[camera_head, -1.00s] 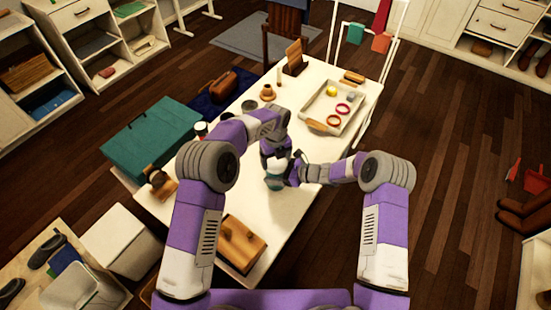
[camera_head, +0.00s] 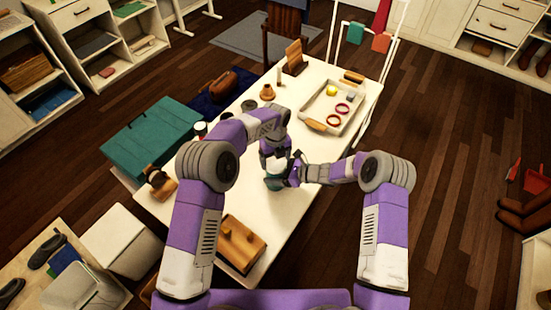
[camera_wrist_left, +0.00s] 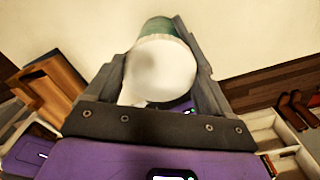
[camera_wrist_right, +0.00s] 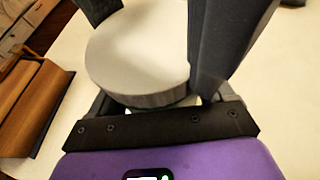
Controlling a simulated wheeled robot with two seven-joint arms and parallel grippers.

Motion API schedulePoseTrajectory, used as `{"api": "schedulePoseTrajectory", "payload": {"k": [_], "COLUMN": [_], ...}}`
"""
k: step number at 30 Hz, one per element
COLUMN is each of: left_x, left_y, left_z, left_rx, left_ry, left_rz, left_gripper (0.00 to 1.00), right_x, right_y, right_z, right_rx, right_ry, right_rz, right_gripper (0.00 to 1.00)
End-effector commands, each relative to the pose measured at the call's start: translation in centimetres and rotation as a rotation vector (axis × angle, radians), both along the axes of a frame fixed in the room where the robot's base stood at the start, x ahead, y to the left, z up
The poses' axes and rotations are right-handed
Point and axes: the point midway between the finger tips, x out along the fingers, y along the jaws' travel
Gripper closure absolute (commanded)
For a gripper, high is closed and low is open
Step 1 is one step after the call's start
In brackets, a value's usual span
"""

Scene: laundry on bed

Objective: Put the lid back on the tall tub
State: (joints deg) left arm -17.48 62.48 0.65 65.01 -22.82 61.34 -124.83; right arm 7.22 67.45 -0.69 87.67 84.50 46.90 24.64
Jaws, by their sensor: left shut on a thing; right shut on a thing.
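The tall tub (camera_head: 273,184) is teal and stands on the white table, mostly hidden under my grippers. Its teal side also shows in the left wrist view (camera_wrist_left: 157,27). The round white lid (camera_wrist_left: 163,72) is between the fingers of my left gripper (camera_head: 275,168), at the tub's top. The lid's pale disc fills the upper middle of the right wrist view (camera_wrist_right: 140,50). My right gripper (camera_head: 292,172) is shut at the tub from the right, and its contact is partly hidden. I cannot tell whether the lid is fully seated.
A tray (camera_head: 318,108) with rings and small items lies at the table's far right. The table (camera_head: 328,150) is clear to the right.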

Motion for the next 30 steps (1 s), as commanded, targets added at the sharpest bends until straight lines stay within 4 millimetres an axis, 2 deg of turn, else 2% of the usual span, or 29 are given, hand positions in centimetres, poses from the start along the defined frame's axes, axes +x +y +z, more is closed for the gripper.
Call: {"api": "schedulePoseTrajectory", "payload": {"k": [2,30], "left_x": [-0.29,-0.36], "left_y": [0.10,-0.29], "left_z": [-0.43,0.40], "left_rx": [0.006,-0.007], "left_ry": [0.011,-0.002], "left_rz": [-0.003,0.002], "left_gripper": [0.50,0.50], "right_x": [0.17,0.17], "right_y": [0.14,0.01], "right_z": [0.31,0.17], "right_rx": [0.005,0.003], "right_ry": [-0.006,-0.002], "right_rz": [0.001,-0.004], "right_gripper": [0.74,0.74]}}
